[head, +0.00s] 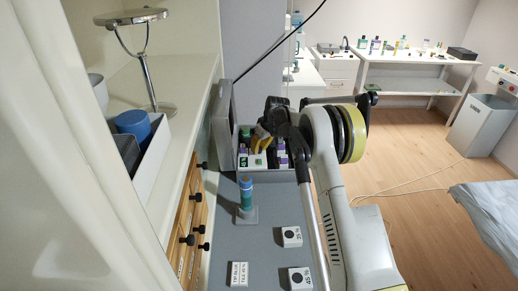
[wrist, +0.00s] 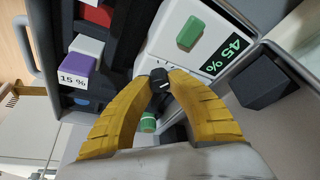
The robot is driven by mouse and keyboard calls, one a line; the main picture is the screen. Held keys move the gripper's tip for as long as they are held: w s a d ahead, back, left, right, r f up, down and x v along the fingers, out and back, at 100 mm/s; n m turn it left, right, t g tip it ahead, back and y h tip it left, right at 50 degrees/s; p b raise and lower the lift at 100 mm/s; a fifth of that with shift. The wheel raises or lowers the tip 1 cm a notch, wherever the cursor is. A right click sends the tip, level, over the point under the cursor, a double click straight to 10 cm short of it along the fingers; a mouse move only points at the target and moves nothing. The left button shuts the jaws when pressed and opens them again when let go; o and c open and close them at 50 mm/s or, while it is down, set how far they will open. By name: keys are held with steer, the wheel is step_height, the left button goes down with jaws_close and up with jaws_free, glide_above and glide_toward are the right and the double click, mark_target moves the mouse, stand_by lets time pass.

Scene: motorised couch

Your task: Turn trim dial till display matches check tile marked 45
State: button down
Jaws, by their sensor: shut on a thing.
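My gripper (wrist: 160,80) has its yellow fingers closed on the small black trim dial (wrist: 159,85), which has a white mark. The display (wrist: 224,56) beside the dial reads 45 % in green. In the head view my gripper (head: 261,138) is at the open case on the counter, and the dial is hidden there. A check tile with a black dot (head: 300,278) lies on the counter at the bottom and seems to read 45 %. Another similar tile (head: 290,237), seemingly 25 %, lies above it. A white card (head: 239,274) lies to their left, its last line seemingly 45 %.
A green button (wrist: 190,33) sits on the white panel near the dial. A purple-and-white block marked 15 % (wrist: 79,70) is at left. A blue cylinder on a grey base (head: 246,197) stands on the counter in front of the case.

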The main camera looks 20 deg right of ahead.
steer(key=c, duration=1.2)
jaws_free()
steer(key=v, duration=1.2)
